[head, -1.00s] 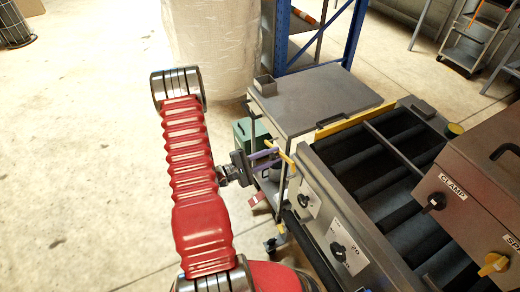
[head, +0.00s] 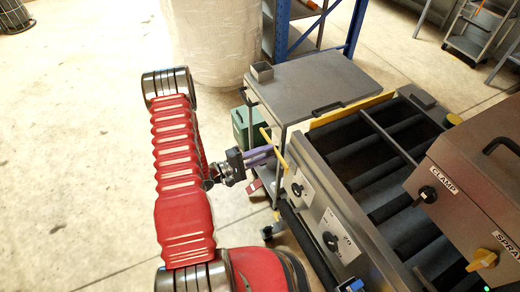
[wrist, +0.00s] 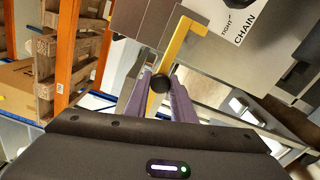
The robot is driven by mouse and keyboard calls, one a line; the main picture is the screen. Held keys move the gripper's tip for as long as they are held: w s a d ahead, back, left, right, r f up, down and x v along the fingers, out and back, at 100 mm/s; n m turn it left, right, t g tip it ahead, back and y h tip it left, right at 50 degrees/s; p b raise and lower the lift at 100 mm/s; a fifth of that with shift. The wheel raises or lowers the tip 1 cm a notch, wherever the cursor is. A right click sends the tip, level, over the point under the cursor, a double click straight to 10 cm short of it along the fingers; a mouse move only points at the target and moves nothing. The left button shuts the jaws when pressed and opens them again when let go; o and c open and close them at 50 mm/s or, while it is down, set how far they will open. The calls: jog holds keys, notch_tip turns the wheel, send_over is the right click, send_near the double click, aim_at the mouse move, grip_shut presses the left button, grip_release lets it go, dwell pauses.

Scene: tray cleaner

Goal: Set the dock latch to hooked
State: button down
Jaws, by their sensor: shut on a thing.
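The dock latch is a bent yellow lever (head: 280,158) at the near left corner of the grey conveyor frame. In the wrist view the purple fingers of my gripper (wrist: 160,92) stand on either side of the knob, shut on the latch. The fingers hide part of the lever in the head view. No hooked marking is readable.
The conveyor panel (head: 315,215) with two dark knobs is close to the right of my gripper. A brown box (head: 470,180) marked CLAMP stands farther right. A grey cart (head: 315,90) is behind the latch. Open floor (head: 80,150) lies left.

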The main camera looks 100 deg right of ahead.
jog(key=shift+f, duration=0.2)
dwell(0.3)
jog(key=c, duration=1.9)
grip_release()
jog(key=o, duration=0.4)
jog(key=shift+s, duration=0.1)
jog(key=v, duration=1.3)
jog(key=shift+w, duration=0.4)
